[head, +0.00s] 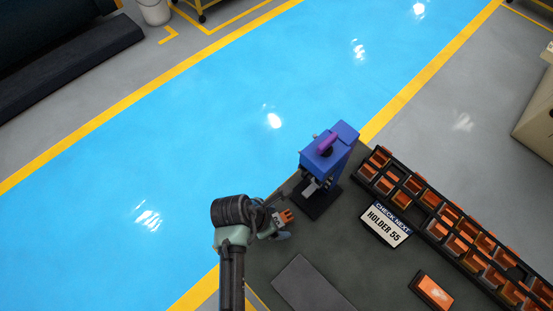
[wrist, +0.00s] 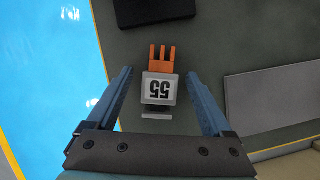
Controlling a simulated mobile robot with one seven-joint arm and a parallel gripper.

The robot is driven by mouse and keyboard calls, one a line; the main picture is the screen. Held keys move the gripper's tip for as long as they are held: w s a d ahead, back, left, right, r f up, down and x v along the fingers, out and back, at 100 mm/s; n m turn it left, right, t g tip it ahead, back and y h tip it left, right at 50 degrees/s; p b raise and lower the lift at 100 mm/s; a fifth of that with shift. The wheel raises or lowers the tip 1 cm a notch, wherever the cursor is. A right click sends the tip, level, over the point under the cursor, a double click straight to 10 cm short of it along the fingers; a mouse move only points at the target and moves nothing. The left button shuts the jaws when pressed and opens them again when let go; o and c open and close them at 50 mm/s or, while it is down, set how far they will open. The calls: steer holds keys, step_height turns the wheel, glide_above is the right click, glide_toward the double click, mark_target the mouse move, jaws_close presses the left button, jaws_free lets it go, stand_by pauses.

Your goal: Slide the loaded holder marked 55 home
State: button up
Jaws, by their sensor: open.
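The loaded holder marked 55 (wrist: 159,88) is a pale grey block with a black-on-white label, upside down in the wrist view. Orange copper prongs (wrist: 161,58) stick out from its far end. It lies on the dark table, between the spread fingers of my gripper (wrist: 158,95), with a gap on each side. In the head view the holder (head: 278,219) shows just right of my gripper (head: 279,230), partly hidden by it. A blue press-like device (head: 328,155) with a purple part on top stands behind the holder on a dark base (head: 318,204).
A sign (head: 386,224) reads "CHECK NEXT HOLDER 55". A black rack (head: 448,226) of copper pieces runs along the table's right side. A loose copper piece in a dark tray (head: 433,292) lies near the front. A flat grey plate (head: 308,287) lies right of my arm.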

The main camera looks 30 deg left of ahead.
jaws_close()
stand_by(0.3)
stand_by(0.6)
steer(key=shift+r, duration=0.1)
stand_by(0.4)
